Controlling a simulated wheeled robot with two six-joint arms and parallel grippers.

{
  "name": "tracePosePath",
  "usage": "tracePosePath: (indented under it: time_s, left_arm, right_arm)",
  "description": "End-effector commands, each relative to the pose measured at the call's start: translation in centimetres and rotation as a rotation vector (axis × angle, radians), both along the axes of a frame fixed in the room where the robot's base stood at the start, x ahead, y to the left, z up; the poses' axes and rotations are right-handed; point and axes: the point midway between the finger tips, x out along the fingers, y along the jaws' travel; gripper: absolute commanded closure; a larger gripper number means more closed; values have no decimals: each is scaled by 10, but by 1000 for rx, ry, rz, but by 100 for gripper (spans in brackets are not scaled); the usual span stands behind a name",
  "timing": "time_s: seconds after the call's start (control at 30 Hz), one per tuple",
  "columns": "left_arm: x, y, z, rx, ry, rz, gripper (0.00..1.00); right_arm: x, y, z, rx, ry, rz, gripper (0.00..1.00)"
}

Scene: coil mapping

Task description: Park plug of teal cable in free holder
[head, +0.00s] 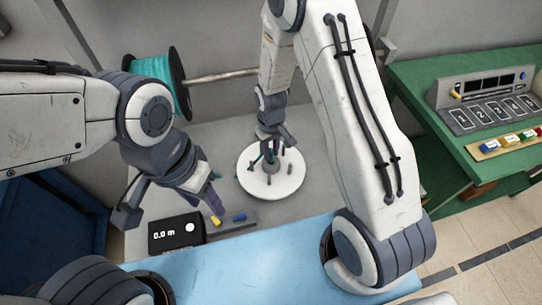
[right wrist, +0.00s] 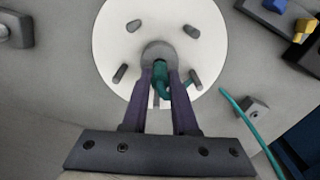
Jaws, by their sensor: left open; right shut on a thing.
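My right gripper (right wrist: 160,76) is shut on the teal plug (right wrist: 159,67) just in front of the grey hub of a white disc (right wrist: 116,45). Teal cable curls from the plug beside the right finger. In the head view my right gripper (head: 272,152) is over the white disc (head: 290,183), and the plug is mostly hidden. My left gripper (head: 208,202) is open and empty near a yellow plug (head: 216,221) and a blue plug (head: 240,216). These sit in a dark holder strip (head: 238,226); I cannot tell which place in it is free.
The teal cable spool (head: 157,73) stands at the back left. A black meter (head: 177,232) reads 0.0 m. A grey cable guide (right wrist: 257,106) stands beside the disc, with teal cable (right wrist: 243,117) near it. A green table (head: 410,75) with a console (head: 487,97) is at right.

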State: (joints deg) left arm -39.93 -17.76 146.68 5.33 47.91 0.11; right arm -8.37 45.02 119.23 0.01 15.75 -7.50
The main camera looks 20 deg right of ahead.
Motion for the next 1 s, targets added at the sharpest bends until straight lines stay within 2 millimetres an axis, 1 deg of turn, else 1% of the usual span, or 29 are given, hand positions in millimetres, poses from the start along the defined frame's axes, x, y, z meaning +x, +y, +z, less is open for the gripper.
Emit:
tracePosePath:
  time_s: [0.7, 1.0]
  left_arm:
    - [0, 0, 16, 0, 0, 0, 50]
    - [0, 0, 16, 0, 0, 0, 50]
  right_arm:
    - [0, 0, 19, 0, 0, 0, 100]
    - [0, 0, 20, 0, 0, 0, 100]
